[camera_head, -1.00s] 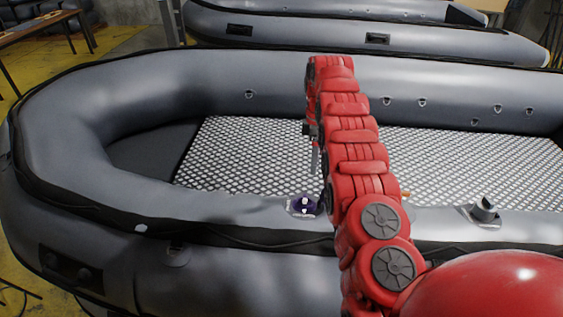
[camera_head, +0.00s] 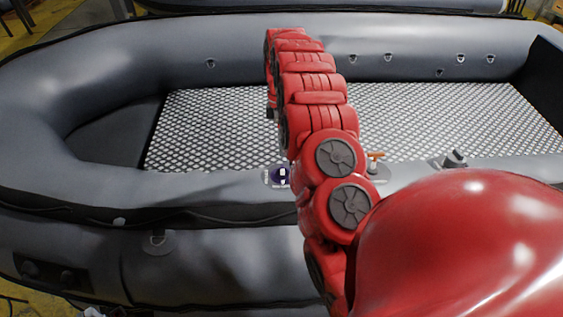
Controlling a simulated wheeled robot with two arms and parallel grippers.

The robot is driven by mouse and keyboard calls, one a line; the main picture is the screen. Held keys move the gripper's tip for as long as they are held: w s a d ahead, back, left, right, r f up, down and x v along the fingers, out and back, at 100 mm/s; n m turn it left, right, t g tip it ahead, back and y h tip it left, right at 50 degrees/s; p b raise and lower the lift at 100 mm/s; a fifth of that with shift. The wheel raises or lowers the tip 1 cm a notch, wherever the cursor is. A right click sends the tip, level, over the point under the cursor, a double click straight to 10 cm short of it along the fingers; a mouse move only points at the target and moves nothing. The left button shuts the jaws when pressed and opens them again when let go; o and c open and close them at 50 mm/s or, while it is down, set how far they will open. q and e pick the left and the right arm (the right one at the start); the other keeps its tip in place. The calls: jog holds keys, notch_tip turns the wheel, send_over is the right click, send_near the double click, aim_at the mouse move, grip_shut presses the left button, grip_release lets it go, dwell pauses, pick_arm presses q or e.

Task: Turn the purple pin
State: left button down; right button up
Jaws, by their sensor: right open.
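The purple pin (camera_head: 281,175) sits on the near tube of the grey inflatable boat (camera_head: 110,195), just left of my red right arm. A pale mark shows on its top. My right arm reaches up and away over the tube and the patterned floor. My right gripper (camera_head: 271,112) shows only as a small dark part at the left edge of the arm, beyond the pin in the picture and apart from it. It is open; most of it is hidden behind the arm. My left gripper is out of view.
A fitting with an orange handle (camera_head: 375,157) stands on the near tube right of my arm, and a dark grey fitting (camera_head: 454,158) stands further right. The boat's patterned floor (camera_head: 210,125) is clear. Another boat lies behind.

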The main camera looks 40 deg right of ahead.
aim_at(282, 167)
jog(key=f+b, duration=0.1)
jog(key=f, duration=0.1)
jog(key=s+f+b, duration=0.1)
jog(key=f, duration=0.3)
jog(key=shift+s+a+f+b, duration=0.15)
jog(key=shift+a+b, duration=0.15)
jog(key=shift+b, duration=0.1)
jog(key=shift+s+a+f+p, duration=0.1)
jog(key=shift+a+f+p, duration=0.05)
jog(key=shift+f+p, duration=0.6)
jog(key=shift+s+f, duration=0.1)
jog(key=shift+f, duration=0.4)
grip_shut()
